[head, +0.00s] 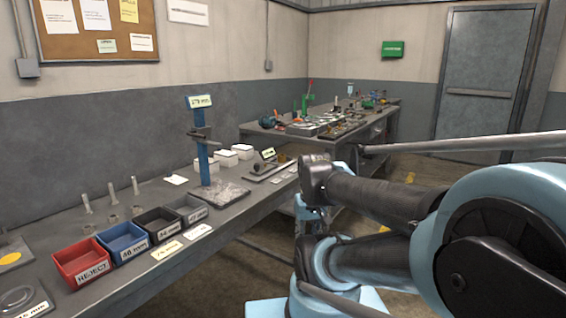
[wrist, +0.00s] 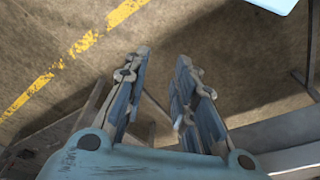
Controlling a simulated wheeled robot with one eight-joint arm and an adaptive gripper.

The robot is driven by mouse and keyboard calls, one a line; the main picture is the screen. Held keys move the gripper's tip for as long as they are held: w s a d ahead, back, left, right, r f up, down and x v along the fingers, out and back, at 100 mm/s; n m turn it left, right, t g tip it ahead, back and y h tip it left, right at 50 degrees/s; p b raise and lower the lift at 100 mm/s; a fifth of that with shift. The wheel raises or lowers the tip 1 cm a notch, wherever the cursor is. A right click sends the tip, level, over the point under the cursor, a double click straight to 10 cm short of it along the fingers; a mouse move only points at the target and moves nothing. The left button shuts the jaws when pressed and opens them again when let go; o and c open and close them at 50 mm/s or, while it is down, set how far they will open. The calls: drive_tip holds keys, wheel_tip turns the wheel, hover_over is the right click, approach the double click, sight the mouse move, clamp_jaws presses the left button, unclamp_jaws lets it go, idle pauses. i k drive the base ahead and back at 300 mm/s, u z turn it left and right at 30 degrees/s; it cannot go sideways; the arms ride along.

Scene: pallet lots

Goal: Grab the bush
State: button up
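No part is labelled as the bush. Small grey ring-like parts stand on the near bench (head: 232,213), one (head: 113,219) behind the bins and another (head: 137,210) beside it, close to several upright bolts (head: 86,203); I cannot tell whether either is the bush. My gripper (wrist: 163,58) is open and empty in the wrist view, its two fingers apart over bare floor. No bench part shows between the fingers. In the head view my arm is to the right of the bench, and the gripper itself cannot be made out clearly.
A red REJECT bin (head: 83,262), a blue bin (head: 123,241), a black bin (head: 157,225) and a grey bin (head: 186,208) line the bench. A blue post stand (head: 201,150) rises behind them. A cluttered second bench (head: 345,146) stands beyond. Yellow floor marking (wrist: 85,42) shows below.

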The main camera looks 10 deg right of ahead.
sight(282, 158)
drive_tip(key=k, duration=1.3)
drive_tip(key=u, duration=0.4)
drive_tip(key=i, duration=1.65)
drive_tip(key=z, duration=0.6)
